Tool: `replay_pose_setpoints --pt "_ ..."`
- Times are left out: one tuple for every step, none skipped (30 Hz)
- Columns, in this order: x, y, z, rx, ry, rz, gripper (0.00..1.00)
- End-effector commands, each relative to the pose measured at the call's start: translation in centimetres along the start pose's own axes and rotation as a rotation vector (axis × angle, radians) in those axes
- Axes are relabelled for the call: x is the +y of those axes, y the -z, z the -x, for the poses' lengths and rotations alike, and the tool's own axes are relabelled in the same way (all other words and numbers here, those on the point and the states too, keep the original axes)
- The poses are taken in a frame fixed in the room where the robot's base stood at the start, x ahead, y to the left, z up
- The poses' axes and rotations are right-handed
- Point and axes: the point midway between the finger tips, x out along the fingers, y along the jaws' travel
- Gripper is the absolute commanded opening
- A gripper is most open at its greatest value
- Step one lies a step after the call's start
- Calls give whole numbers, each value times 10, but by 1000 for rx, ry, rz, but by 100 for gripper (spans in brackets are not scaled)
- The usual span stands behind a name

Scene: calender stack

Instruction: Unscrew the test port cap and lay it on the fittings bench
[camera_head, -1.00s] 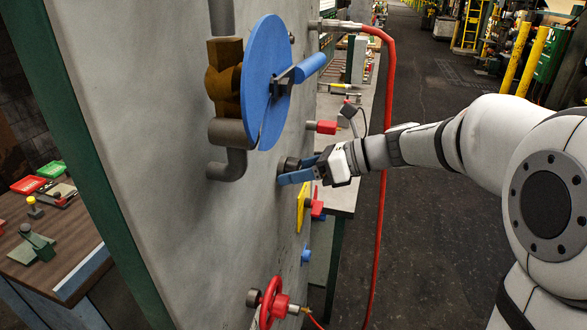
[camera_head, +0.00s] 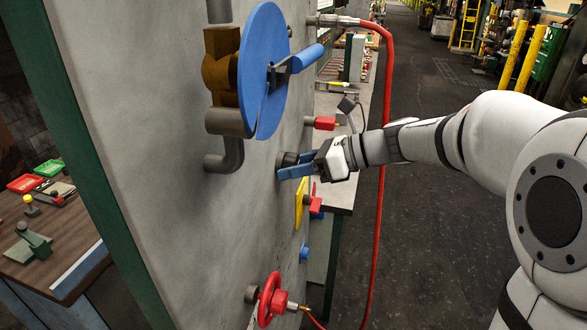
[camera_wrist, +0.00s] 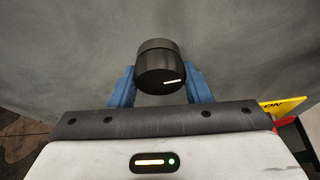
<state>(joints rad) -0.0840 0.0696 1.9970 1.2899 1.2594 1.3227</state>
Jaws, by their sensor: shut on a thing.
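The test port cap is a short black cylinder (camera_wrist: 160,70) with a white mark on its face, on the grey panel. My gripper (camera_wrist: 160,80) has its two blue fingers either side of it, shut on it. In the head view the dark cap (camera_head: 289,159) shows at the panel face, partly hidden by the blue fingers of my gripper (camera_head: 291,166). I cannot tell how far the cap is turned. A grey-topped bench (camera_head: 349,172) stands behind the panel, and a brown-topped bench (camera_head: 62,238) stands at left; which is the fittings bench is unclear.
A large blue disc (camera_head: 262,75) with a handle juts out above my gripper. A red valve wheel (camera_head: 268,300) and a yellow plate (camera_head: 300,204) are below. A red hose (camera_head: 387,110) hangs behind my forearm. Red and green trays lie on the brown bench.

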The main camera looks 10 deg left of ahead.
Motion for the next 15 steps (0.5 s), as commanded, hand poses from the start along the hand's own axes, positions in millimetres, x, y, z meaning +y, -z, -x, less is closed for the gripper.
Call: replay_pose_setpoints --pt "-1 2 -1 -1 10 18 24" --pt "-1 2 -1 -1 15 29 24" --pt "-1 2 -1 -1 20 42 24" --pt "-1 2 -1 -2 24 51 24" --pt "-1 2 -1 -2 27 61 24" --pt "-1 1 -1 -2 32 74 24" --pt "-1 1 -1 -2 36 83 24" --pt "-1 1 0 -2 39 90 24" --pt "-1 1 0 -1 43 99 24" --pt "-1 1 0 -1 45 104 24" --pt "-1 1 0 -1 47 109 24" --pt "-1 0 0 -1 49 113 24" --pt "-1 0 0 -1 50 116 24" --pt "-1 0 0 -1 50 117 24" --pt "-1 0 0 -1 51 117 24"
